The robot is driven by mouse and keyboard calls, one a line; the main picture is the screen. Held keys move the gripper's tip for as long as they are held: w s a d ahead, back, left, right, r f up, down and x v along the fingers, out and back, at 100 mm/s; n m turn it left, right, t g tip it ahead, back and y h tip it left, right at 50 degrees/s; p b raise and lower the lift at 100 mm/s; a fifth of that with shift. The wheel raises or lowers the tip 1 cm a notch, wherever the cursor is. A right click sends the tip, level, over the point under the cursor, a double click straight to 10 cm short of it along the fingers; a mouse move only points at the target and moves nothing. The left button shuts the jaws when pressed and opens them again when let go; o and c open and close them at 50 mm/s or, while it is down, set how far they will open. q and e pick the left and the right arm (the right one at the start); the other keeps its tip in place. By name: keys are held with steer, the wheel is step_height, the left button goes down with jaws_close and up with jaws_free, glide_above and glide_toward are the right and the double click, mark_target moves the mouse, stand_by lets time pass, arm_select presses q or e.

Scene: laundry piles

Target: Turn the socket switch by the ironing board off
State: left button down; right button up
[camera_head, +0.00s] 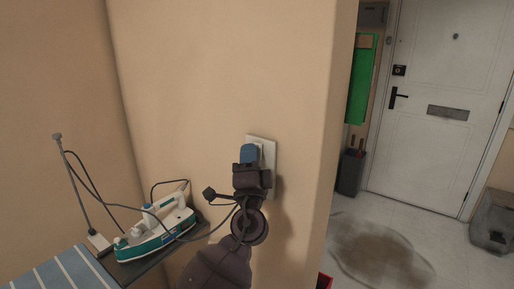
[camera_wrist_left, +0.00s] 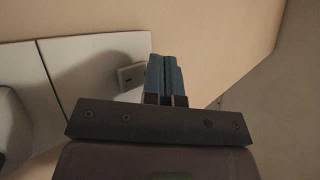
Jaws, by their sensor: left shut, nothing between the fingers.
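The white wall socket (camera_head: 270,150) is upright on the beige wall, to the right of the ironing board (camera_head: 62,272). My left gripper (camera_head: 249,153) is in front of it and hides most of it. Its blue fingers are shut together with nothing between them. In the left wrist view, the fingers (camera_wrist_left: 166,70) point along the wall beside a small raised switch (camera_wrist_left: 131,76) on the white socket plate (camera_wrist_left: 85,58). I cannot tell whether the fingers touch the switch, or which way it is set. My right gripper is not in view.
A teal and white iron (camera_head: 155,232) rests at the board's end, its cord running toward my left gripper. A thin upright rod (camera_head: 72,180) stands on the board. The wall ends just right of the socket. Beyond are open floor, a bin (camera_head: 351,173) and a white door (camera_head: 440,85).

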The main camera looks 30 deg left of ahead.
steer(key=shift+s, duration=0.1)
arm_select(q)
steer(key=shift+s, duration=0.25)
steer(key=shift+s+a+f, duration=0.1)
steer(key=shift+s, duration=0.4)
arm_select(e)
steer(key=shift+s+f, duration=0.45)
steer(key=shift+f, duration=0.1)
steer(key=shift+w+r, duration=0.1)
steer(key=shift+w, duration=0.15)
arm_select(q)
steer(key=shift+s+a+f+b, duration=0.15)
steer(key=shift+s+b, duration=0.1)
steer(key=shift+s, duration=1)
steer(key=shift+s+f+b, duration=0.15)
steer(key=shift+s+b, duration=0.1)
steer(key=shift+s, duration=0.95)
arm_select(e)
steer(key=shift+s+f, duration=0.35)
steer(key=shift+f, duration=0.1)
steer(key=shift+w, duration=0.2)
